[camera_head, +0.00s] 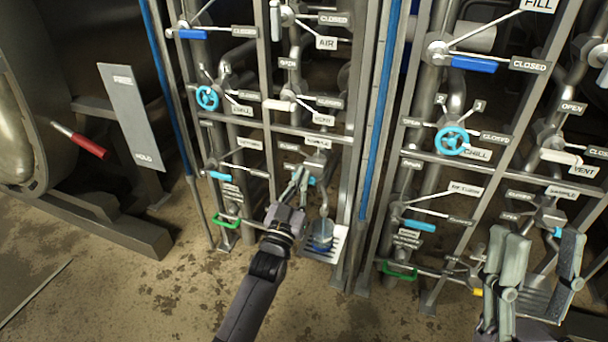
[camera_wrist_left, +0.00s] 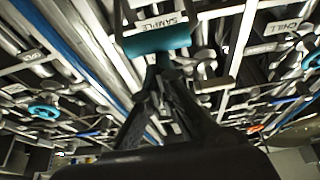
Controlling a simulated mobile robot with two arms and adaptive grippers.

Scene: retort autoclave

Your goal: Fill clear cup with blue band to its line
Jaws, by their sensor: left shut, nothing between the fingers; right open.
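The clear cup with a blue band (camera_head: 321,231) stands upright on a small slatted tray (camera_head: 336,246), low in the left valve panel. Its fill level and line are too small to make out. Above it is the sample valve with a teal handle (camera_wrist_left: 158,42), beneath a SAMPLE label (camera_wrist_left: 162,22). My left gripper (camera_head: 301,178) is shut and empty, its fingertips close at the teal handle; whether they touch it I cannot tell. In the left wrist view its fingers (camera_wrist_left: 164,72) point up at the handle. My right gripper (camera_head: 541,245) is open and empty at the lower right.
A second valve panel stands to the right, with a CHILL handwheel (camera_head: 452,141) and its own SAMPLE label (camera_head: 560,193). A green handle (camera_head: 228,222) sits low left of the cup. A red-handled lever (camera_head: 88,146) is at the far left. Bare floor (camera_head: 130,300) lies in front.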

